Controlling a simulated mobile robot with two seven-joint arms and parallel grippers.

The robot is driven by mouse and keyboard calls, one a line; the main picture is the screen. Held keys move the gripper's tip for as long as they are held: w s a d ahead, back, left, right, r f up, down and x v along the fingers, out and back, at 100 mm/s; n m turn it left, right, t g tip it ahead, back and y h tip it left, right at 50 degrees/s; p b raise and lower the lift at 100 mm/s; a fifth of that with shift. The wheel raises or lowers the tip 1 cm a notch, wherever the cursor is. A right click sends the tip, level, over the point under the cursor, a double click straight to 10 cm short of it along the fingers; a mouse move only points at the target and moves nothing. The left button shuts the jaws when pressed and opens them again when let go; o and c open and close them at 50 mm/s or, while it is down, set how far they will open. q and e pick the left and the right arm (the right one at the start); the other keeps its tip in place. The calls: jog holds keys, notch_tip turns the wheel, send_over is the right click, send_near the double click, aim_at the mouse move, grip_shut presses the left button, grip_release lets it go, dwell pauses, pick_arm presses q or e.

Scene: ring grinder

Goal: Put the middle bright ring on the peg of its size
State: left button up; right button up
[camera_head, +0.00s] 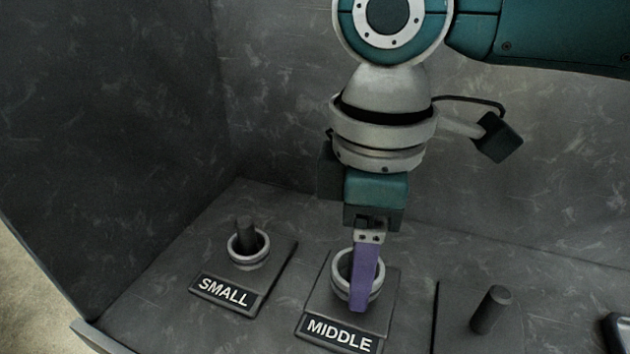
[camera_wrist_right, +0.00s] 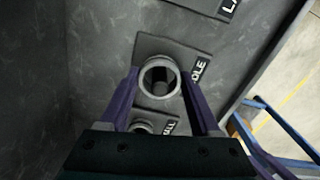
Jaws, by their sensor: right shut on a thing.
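The middle bright ring (camera_head: 341,269) is at the MIDDLE stand (camera_head: 318,296), above its plate. My right gripper (camera_head: 364,292) points down with its purple fingers shut on this ring. In the right wrist view the ring (camera_wrist_right: 146,83) lies between the two finger tips, and its dark hollow faces the camera. A dark form shows inside it, probably the peg. The near finger covers part of the ring in the head view, so I cannot tell how far down the ring sits. My left gripper is not in view.
A small ring (camera_head: 238,258) sits around the peg (camera_head: 245,234) of the SMALL stand, to the left. A bare peg (camera_head: 491,308) stands to the right. Dark walls rise behind and at left. A partly cut-off object (camera_head: 616,333) is at the right edge.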

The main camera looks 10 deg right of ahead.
dwell(0.6)
jog(key=shift+p, duration=0.45)
jog(key=shift+f+b, duration=0.35)
jog(key=shift+f, duration=0.25)
jog(key=o, duration=1.2)
notch_tip(320, 180, up, 5)
jog(key=p, duration=0.5)
jog(key=shift+p, duration=0.35)
notch_tip(320, 180, up, 6)
jog(key=p, duration=0.7)
